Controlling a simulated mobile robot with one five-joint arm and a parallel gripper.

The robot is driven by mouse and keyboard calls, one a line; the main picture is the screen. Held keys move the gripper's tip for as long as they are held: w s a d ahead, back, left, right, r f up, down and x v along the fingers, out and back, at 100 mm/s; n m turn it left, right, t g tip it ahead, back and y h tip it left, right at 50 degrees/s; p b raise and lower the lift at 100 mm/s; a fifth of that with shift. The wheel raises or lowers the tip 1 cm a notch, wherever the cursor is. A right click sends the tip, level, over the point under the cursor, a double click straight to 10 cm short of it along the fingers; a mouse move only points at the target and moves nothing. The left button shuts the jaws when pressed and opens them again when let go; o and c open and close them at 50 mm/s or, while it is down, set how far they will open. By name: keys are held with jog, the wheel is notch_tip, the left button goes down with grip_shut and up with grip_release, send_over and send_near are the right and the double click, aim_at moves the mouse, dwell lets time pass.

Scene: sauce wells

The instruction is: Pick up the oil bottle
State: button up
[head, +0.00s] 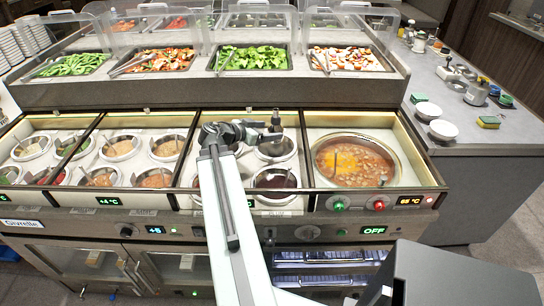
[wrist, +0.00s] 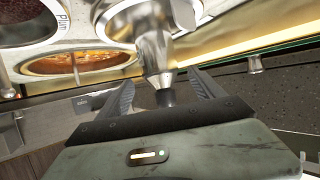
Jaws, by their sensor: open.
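The oil bottle (head: 277,121) shows in the head view as a small metal shape with a dark top, at the far side of the wells just right of my gripper (head: 262,131). In the wrist view the oil bottle (wrist: 153,45) is a shiny metal body that narrows to a neck with a dark tip. My gripper (wrist: 161,82) is open there, one finger on each side of the narrow neck, with a gap visible on both sides. My arm hides part of the wells in the head view.
A dark sauce well (head: 275,182) and other sauce wells lie below and left of the gripper. A large soup pot (head: 352,160) is to the right. The raised salad counter (head: 215,92) stands behind. White bowls (head: 443,130) are on the right counter.

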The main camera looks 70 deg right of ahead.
aim_at(272, 132)
jog(key=shift+s+d+f+b, duration=0.25)
jog(key=shift+d+f, duration=0.35)
jog(key=shift+s+d+f+b, duration=0.25)
jog(key=shift+d+f, duration=0.3)
jog(key=b+x, duration=0.2)
jog(key=x, duration=0.3)
jog(key=shift+f, duration=0.15)
grip_shut()
